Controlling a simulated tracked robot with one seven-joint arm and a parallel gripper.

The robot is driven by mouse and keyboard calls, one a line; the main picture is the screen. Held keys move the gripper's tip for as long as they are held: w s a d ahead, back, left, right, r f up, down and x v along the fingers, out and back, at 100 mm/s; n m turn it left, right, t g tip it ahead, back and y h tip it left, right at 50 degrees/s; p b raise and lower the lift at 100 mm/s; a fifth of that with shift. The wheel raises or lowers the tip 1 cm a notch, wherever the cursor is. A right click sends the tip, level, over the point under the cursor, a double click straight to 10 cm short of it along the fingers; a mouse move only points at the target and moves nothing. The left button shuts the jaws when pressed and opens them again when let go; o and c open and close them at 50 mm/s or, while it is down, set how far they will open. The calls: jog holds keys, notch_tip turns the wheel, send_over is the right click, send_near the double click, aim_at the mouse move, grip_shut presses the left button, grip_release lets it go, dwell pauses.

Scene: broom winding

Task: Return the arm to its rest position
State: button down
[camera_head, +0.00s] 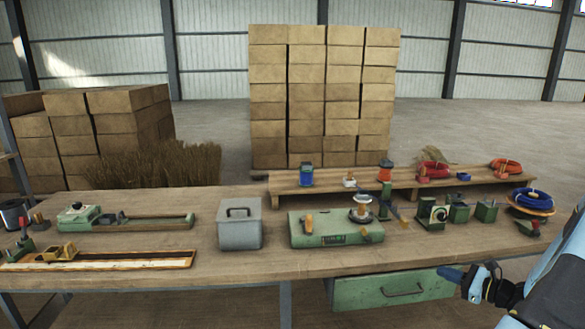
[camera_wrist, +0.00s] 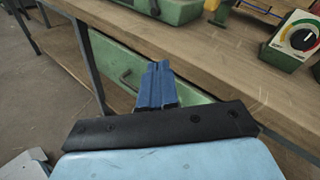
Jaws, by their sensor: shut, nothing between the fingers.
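My gripper (camera_head: 451,275) is at the lower right of the head view, in front of the table's front edge and near the right end of the green drawer (camera_head: 392,289). Its blue fingers are shut together and empty. In the wrist view the shut fingers (camera_wrist: 157,85) point toward the table edge, with the green drawer (camera_wrist: 110,60) behind them. My blue arm reaches in from the right edge of the head view.
The wooden workbench (camera_head: 270,255) holds a grey lidded box (camera_head: 239,231), a green winding machine (camera_head: 337,230) and a green dial box (camera_head: 431,213). A raised shelf (camera_head: 335,188) stands behind. Stacked cartons (camera_head: 325,95) rise beyond. The dial box shows in the wrist view (camera_wrist: 292,40).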

jog(key=s+a+r+n+g, duration=0.2)
jog(key=a+r+n+g, duration=0.45)
jog(key=a+r, duration=0.3)
jog(key=s+a+r+n+g, duration=0.3)
jog(key=a+r+n+g, duration=0.2)
jog(key=a+r+n, duration=0.45)
jog(key=s+a+r+n+t+h, duration=0.2)
jog(key=s+a+r+n+h, duration=0.2)
jog(key=s+r, duration=0.3)
jog(key=s+a+r+n+t+h, duration=0.2)
jog(key=s+a+r+n+h, duration=0.2)
jog(key=s+r, duration=0.3)
jog(key=shift+s+a+r+n+h, duration=0.35)
jog(key=shift+s+h, duration=0.45)
jog(key=shift+s, duration=0.5)
jog(key=shift+f, duration=0.1)
